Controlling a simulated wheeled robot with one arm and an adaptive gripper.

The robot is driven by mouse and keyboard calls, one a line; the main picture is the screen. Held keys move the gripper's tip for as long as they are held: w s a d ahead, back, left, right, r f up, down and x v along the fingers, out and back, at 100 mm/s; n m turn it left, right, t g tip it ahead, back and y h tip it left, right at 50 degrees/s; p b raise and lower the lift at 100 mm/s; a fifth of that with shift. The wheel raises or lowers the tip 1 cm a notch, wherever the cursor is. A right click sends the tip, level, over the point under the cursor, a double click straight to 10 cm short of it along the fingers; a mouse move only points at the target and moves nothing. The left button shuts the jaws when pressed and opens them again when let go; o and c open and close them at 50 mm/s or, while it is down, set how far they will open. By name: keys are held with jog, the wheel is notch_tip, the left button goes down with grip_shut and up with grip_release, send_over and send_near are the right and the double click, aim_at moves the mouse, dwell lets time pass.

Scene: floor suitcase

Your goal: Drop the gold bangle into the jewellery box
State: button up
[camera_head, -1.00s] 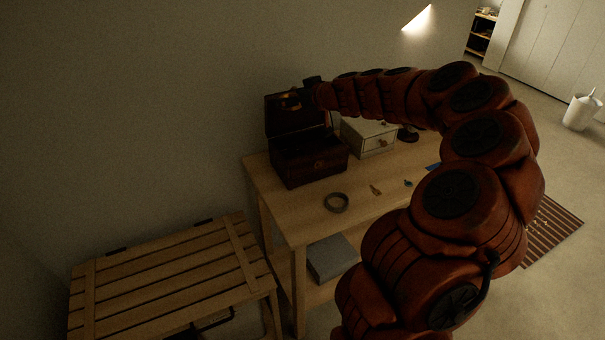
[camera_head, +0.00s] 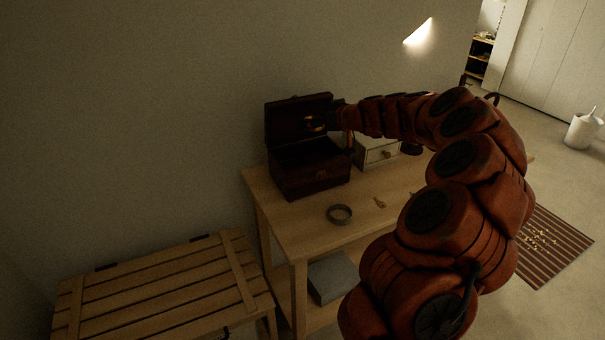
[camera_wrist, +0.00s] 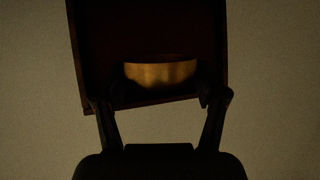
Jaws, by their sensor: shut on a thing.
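The jewellery box (camera_head: 308,180) is dark reddish wood and stands on the wooden table with its lid (camera_head: 284,124) raised. My gripper (camera_head: 318,124) is in front of the raised lid, above the open box. It is shut on the gold bangle (camera_head: 314,122), a small gold glint in the head view. In the wrist view the bangle (camera_wrist: 160,74) shows as a gold band between the two fingertips (camera_wrist: 160,98), with the dark lid behind it. The inside of the box is too dark to make out.
A pale small drawer unit (camera_head: 377,153) stands to the right, behind my arm. A small tan item (camera_head: 380,202) lies nearby.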

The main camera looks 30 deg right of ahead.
aim_at(315, 130)
jog(key=shift+f, duration=1.65)
jog(key=o, duration=1.1)
jog(key=v, duration=1.2)
